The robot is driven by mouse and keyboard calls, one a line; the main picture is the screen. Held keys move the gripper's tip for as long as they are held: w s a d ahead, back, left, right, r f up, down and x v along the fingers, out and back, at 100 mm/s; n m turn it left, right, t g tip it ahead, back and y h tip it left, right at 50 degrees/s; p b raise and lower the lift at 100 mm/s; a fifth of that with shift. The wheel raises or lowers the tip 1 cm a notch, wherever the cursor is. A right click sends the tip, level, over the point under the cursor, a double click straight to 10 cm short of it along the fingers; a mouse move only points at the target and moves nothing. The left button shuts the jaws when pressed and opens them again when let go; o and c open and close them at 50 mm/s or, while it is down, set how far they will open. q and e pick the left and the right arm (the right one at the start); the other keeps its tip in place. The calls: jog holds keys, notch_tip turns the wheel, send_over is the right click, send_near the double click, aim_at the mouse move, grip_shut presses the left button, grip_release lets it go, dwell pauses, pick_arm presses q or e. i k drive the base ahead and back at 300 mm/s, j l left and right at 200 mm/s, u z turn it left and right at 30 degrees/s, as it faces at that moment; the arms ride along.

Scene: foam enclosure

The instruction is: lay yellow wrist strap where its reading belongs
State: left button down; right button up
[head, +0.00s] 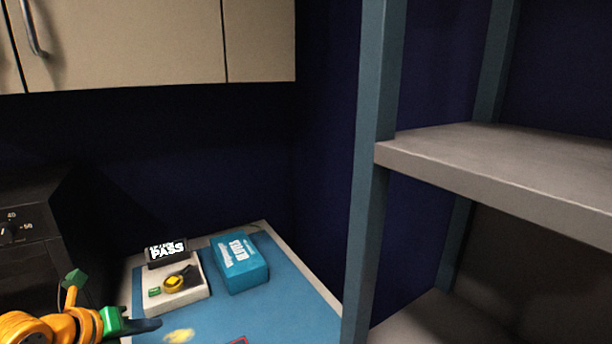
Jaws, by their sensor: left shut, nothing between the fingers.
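A tester (190,304) with a pale casing stands on the blue mat (285,304), and its dark display (167,252) reads PASS. A small yellow piece with a dark part beside it, which looks like the yellow wrist strap (174,283), lies on top of the tester. My left gripper (150,325) is in the lower left, just in front of the tester, with its dark fingers shut and empty, apart from the strap. My right gripper is out of view.
A blue box (240,264) with white lettering stands right of the tester. A pale yellow mark (179,335) and a red-edged shape (239,341) show on the mat at the picture's bottom. A grey shelf (480,165) on blue-grey posts stands at the right. A dark appliance (30,250) is at the left.

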aim_at(173, 283)
jog(key=k+l, duration=0.7)
